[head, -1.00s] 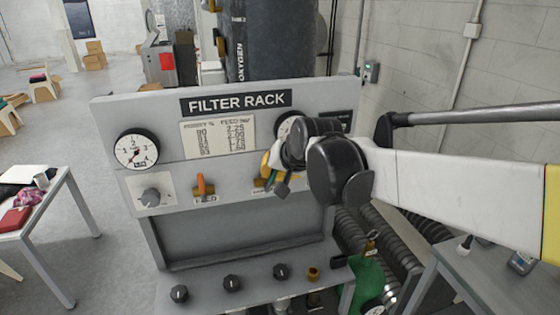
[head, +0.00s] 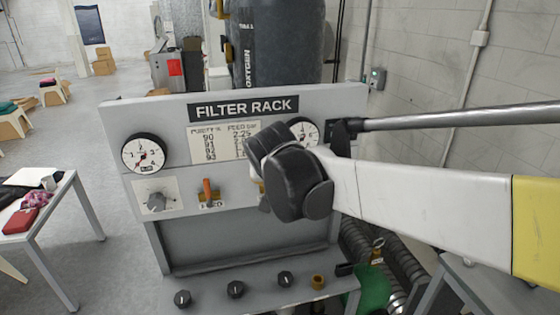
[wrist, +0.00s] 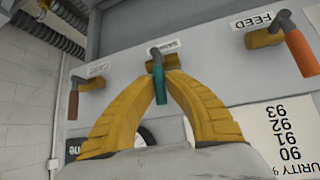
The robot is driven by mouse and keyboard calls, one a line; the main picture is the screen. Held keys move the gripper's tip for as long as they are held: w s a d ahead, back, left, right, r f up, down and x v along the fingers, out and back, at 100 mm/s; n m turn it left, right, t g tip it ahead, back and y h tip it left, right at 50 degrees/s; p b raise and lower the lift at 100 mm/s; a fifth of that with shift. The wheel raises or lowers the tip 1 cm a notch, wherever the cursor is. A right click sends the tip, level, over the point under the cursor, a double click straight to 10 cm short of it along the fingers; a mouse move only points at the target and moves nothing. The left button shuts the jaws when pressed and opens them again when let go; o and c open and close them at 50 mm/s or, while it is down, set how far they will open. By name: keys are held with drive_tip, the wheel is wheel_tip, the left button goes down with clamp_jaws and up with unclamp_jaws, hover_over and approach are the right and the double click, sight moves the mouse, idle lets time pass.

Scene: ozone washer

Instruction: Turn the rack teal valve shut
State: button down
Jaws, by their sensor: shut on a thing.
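The teal valve handle (wrist: 158,82) shows in the wrist view, on a brass valve body (wrist: 171,61) under a small label that reads upside down. My gripper (wrist: 160,74) has its two yellow fingers closed in on either side of the handle and is shut on it. The handle runs nearly straight down that picture, with its lower end between the fingers. In the head view my wrist hides the teal valve and most of my gripper.
An orange-handled FEED valve (head: 207,190) sits left of my wrist, with a gauge (head: 144,153) and a grey knob (head: 156,201) farther left. Black knobs (head: 235,289) line the lower shelf.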

drive_tip(key=shift+f, duration=0.1)
drive_tip(key=c, duration=1.4)
unclamp_jaws()
drive_tip(key=shift+a, duration=0.1)
drive_tip(key=v, duration=1.2)
drive_tip(key=shift+f, duration=0.1)
drive_tip(key=shift+m+g+h, duration=0.3)
drive_tip(key=shift+m+g, duration=0.2)
drive_tip(key=shift+g, duration=0.4)
drive_tip(key=s+d+f+b, duration=0.5)
drive_tip(key=d+f+b, duration=0.2)
drive_tip(key=f, duration=0.7)
drive_tip(key=s+d+f+b, duration=0.6)
drive_tip(key=d+f+b, duration=0.2)
drive_tip(key=f, duration=0.5)
drive_tip(key=s+d+f+b, duration=0.6)
drive_tip(key=f+b, duration=0.5)
drive_tip(key=f, duration=0.3)
drive_tip(key=shift+s+d+f, duration=0.1)
drive_tip(key=shift+d+f, duration=0.05)
drive_tip(key=shift+d, duration=0.25)
drive_tip(key=shift+s+d+f, duration=0.1)
drive_tip(key=shift+d+f, duration=0.05)
drive_tip(key=shift+d, duration=0.25)
